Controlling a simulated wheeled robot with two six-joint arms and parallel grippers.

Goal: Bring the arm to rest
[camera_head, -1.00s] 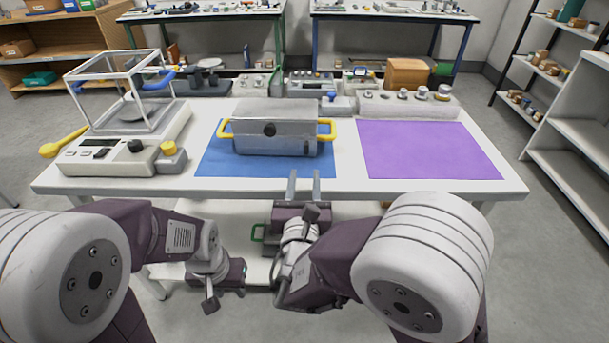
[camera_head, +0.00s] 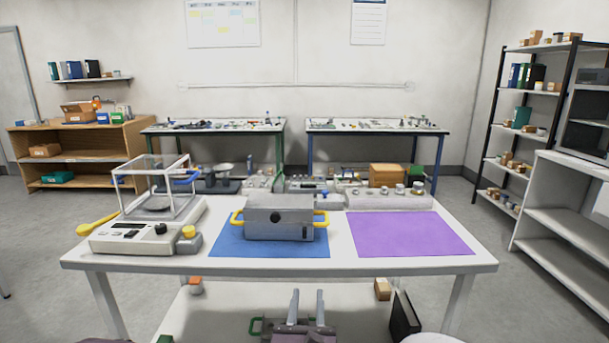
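My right gripper (camera_head: 306,308) shows at the bottom centre, in front of the white table's near edge. Its two grey fingers point up and stand apart with nothing between them. Only its fingers and part of its dark body show. A sliver of my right arm shows at the bottom edge. My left gripper is out of view. The white table (camera_head: 200,264) carries a grey metal box (camera_head: 278,222) with yellow side handles, which sits on a blue mat (camera_head: 232,248).
A purple mat (camera_head: 410,234) lies bare at the table's right. A balance (camera_head: 130,238) with a clear-sided frame stands at the left, with a yellow-handled tool (camera_head: 97,225) beside it. Weights on a grey block (camera_head: 385,201) line the back. A white shelf unit (camera_head: 565,215) stands at right.

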